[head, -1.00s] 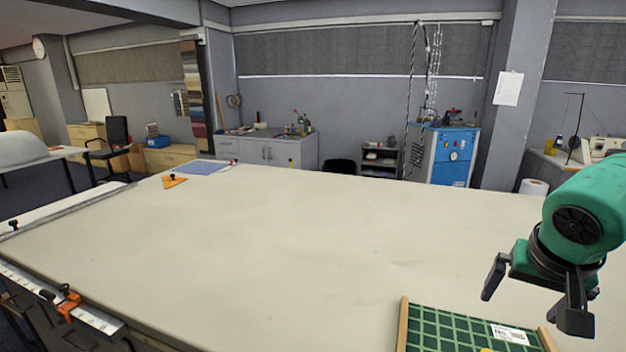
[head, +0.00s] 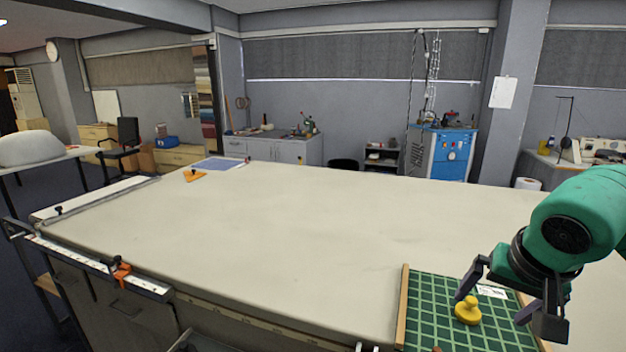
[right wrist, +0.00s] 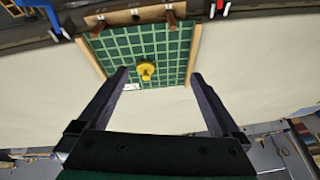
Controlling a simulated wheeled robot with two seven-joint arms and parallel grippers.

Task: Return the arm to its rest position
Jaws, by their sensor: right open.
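My right gripper (head: 508,303) hangs at the right of the head view, over the far part of a green gridded board. It is open, with nothing between its fingers. In the right wrist view the fingers (right wrist: 160,85) are spread apart, and the board lies beyond them. My right arm, with a green link, comes in from the right edge. My left gripper and left arm are not in the head view.
The green gridded board (head: 418,318) with wooden side rails lies at the table's front right. A yellow knobbed piece (head: 467,310) stands on it. The cloth table (head: 280,225) is mostly bare. An orange triangle (head: 194,176) and a blue sheet (head: 216,163) lie at its far left.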

